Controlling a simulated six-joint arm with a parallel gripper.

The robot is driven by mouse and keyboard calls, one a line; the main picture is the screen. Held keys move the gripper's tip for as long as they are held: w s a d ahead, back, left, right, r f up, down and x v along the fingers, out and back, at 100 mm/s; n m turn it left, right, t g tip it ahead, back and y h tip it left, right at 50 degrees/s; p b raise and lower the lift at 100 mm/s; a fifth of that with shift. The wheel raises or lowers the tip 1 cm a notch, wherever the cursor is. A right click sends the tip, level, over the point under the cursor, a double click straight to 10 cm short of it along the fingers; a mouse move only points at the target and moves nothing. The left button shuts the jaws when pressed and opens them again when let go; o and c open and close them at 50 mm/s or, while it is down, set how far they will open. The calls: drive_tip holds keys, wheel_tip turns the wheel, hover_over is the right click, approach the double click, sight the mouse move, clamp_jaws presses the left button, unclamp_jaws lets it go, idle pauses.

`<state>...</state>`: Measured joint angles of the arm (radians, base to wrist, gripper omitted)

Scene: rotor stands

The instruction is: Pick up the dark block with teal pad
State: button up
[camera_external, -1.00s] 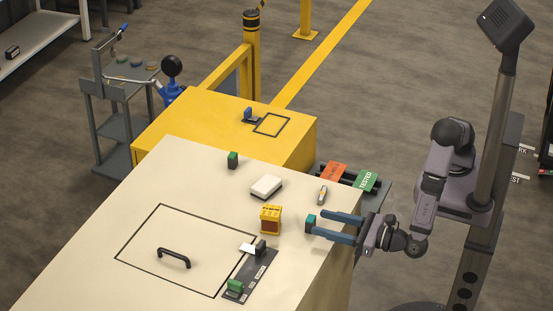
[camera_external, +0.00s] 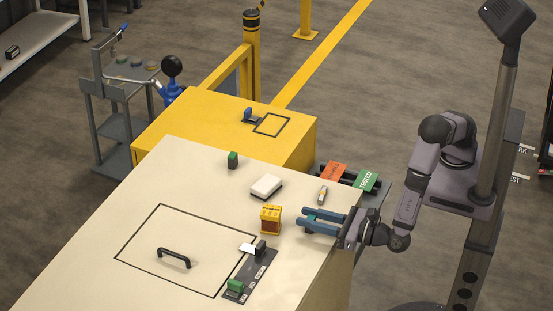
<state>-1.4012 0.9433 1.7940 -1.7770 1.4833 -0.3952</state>
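The dark block with teal pad (camera_external: 309,222) stands near the right edge of the cream tabletop, largely hidden by my gripper. My gripper (camera_external: 304,221) comes in from the right, low over the tabletop, with its two blue fingers spread. The block appears to be between the fingers, with one finger on its far side and one on its near side. I cannot tell whether either finger touches it.
A yellow and red device (camera_external: 270,220) stands just left of the fingertips. A white box (camera_external: 266,186) and a small yellow-grey tool (camera_external: 322,195) lie behind. A dark block with green pad (camera_external: 233,160) is farther back. A dark strip (camera_external: 252,276) with blocks lies in front.

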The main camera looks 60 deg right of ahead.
sight(311, 218)
drive_tip(key=c, duration=0.5)
drive_tip(key=shift+r, duration=0.15)
drive_tip(key=shift+r+b, duration=1.1)
drive_tip(key=shift+r, duration=3.75)
